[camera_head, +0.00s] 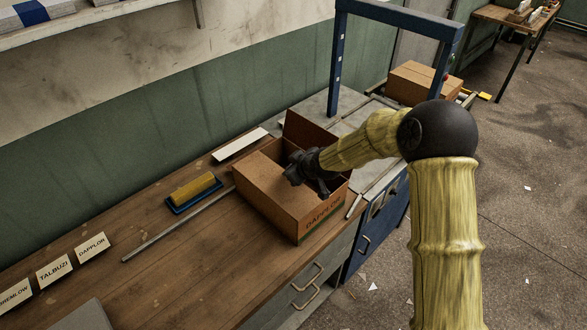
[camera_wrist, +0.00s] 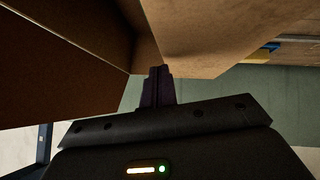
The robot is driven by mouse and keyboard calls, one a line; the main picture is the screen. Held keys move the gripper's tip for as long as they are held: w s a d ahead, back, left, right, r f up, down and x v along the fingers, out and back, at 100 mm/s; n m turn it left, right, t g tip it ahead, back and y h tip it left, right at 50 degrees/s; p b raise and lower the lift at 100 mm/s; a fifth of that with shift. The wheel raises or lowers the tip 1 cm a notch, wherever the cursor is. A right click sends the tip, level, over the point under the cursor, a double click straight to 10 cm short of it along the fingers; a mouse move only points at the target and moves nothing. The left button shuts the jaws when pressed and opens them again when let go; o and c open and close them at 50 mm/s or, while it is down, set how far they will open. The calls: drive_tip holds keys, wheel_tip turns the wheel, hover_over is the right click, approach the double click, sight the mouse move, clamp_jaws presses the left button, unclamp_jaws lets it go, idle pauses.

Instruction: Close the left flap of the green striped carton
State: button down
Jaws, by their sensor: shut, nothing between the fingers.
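The carton (camera_head: 318,212) stands on the right end of the wooden bench, with the name DAPFLOR and a green band on its front. One flap (camera_head: 307,132) stands up at its back. A brown panel (camera_head: 262,182) shows along its left side; I cannot tell whether it lies flat or slopes. My gripper (camera_head: 308,176) is over the carton's top, just right of that panel, and hides part of the opening. In the wrist view my gripper (camera_wrist: 157,86) is shut and empty, close to brown cardboard (camera_wrist: 205,35). I cannot tell whether it touches.
A yellow block on a blue tray (camera_head: 193,195) and a thin rod (camera_head: 175,226) lie left of the carton. Name cards (camera_head: 55,270) stand at the bench's left. A blue frame (camera_head: 395,18) rises behind. Another carton (camera_head: 412,82) sits beyond it.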

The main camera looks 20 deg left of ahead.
drive_tip(key=shift+r, duration=0.15)
drive_tip(key=shift+r+p, duration=0.3)
drive_tip(key=shift+r, duration=0.05)
wheel_tip(320, 180, up, 4)
drive_tip(key=shift+d+f+p, duration=0.1)
drive_tip(key=shift+p, duration=0.95)
drive_tip(key=w+d+b+v, duration=0.1)
drive_tip(key=v, duration=0.8)
drive_tip(key=shift+b, duration=0.4)
drive_tip(key=s+d+m+g+h, duration=0.1)
drive_tip(key=s+d+m, duration=0.3)
drive_tip(key=d, duration=0.6)
drive_tip(key=s+d+f+m+g+h, duration=0.1)
drive_tip(key=s+d+m+h, duration=0.3)
drive_tip(key=s+d, duration=0.5)
drive_tip(key=s+d+f+m+g+h, duration=0.1)
drive_tip(key=s+d+m, duration=0.4)
drive_tip(key=d, duration=0.7)
drive_tip(key=shift+s+d+m+h+p, duration=0.35)
drive_tip(key=shift+s+h, duration=0.35)
drive_tip(key=shift+s, duration=0.45)
